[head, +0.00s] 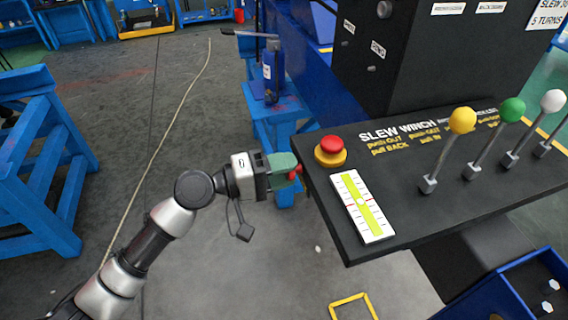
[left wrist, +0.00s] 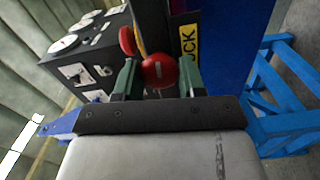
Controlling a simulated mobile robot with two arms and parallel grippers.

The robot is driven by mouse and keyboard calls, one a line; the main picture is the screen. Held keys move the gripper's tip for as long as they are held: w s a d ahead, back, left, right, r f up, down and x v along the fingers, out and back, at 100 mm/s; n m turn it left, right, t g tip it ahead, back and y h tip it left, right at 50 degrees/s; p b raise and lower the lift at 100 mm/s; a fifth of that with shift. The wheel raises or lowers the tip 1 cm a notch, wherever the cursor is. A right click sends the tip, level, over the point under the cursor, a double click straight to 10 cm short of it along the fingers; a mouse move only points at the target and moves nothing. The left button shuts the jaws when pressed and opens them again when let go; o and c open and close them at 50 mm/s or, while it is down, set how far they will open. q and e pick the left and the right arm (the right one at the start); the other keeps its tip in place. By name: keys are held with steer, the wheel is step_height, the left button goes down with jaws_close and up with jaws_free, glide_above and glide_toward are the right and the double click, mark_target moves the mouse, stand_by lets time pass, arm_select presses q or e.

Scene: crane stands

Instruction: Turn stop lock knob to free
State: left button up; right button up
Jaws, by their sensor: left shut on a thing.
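The red knob (left wrist: 159,71) sits between the two green fingers of my left gripper (left wrist: 160,80) in the left wrist view, with a short pale mark on its face. A yellow label (left wrist: 188,44) beside it is partly hidden, and only its last letters show. In the head view my left gripper (head: 284,167) is at the left edge of the black control panel (head: 400,215), shut on the knob. Only a bit of the red knob (head: 296,171) shows past the fingers there. My right gripper is in neither view.
A red mushroom button on a yellow base (head: 331,151) and a white-and-green level scale (head: 363,206) are on the panel near my gripper. Levers with yellow (head: 462,121), green (head: 512,110) and white balls stand further right. A blue stand (head: 265,115) is behind.

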arm_select(q)
steer(key=shift+r+n, duration=0.1)
steer(key=shift+n, duration=0.5)
steer(key=shift+p, duration=0.3)
steer(key=o, duration=0.9)
steer(key=b+v, duration=0.5)
steer(key=v, duration=0.6)
steer(key=shift+w, duration=0.1)
